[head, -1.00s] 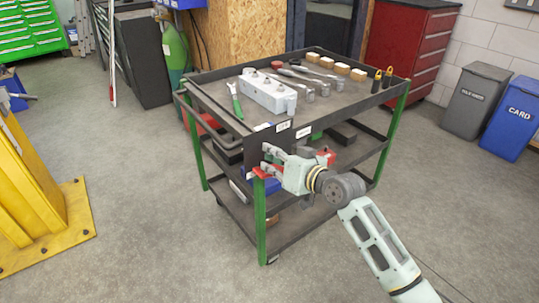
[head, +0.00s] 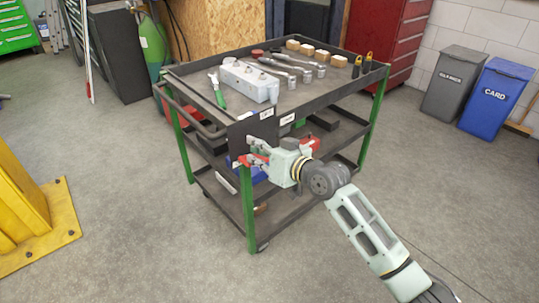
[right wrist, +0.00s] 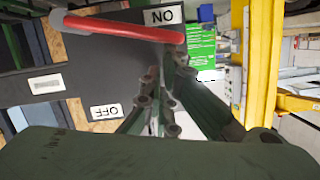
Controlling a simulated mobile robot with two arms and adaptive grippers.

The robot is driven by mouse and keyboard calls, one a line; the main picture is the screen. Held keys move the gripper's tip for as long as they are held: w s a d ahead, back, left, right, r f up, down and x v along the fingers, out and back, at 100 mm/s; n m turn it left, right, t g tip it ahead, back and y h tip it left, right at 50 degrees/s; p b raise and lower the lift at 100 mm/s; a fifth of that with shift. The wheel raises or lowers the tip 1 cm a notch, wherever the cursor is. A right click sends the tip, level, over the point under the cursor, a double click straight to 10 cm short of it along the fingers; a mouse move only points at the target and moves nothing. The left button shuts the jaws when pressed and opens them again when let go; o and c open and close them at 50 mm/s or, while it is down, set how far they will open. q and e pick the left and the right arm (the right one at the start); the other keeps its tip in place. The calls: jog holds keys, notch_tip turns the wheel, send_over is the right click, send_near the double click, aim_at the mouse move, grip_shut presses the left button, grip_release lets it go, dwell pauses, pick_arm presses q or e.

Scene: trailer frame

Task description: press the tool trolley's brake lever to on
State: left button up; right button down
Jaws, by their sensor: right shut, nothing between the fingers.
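The tool trolley (head: 193,138), with a dark top and green legs, stands in the middle of the head view. In the right wrist view, seen upside down, its red brake lever (right wrist: 120,27) runs across a dark plate (right wrist: 100,65). The lever's free end lies close beside the ON label (right wrist: 165,15), away from the OFF label (right wrist: 105,111). My right gripper (head: 250,157) is shut and empty at the trolley's near corner. Its fingertips (right wrist: 172,62) are very near the lever's free end; I cannot tell whether they touch. My left gripper is not in view.
On the trolley top are a white block (head: 248,82), a green-handled tool (head: 217,92), wrenches and small wooden blocks. A yellow post base (head: 45,225) stands at left, grey and blue bins (head: 495,95) at right. The floor between is clear.

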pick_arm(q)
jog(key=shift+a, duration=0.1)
pick_arm(e)
jog(key=v, duration=1.1)
jog(key=shift+s, duration=0.1)
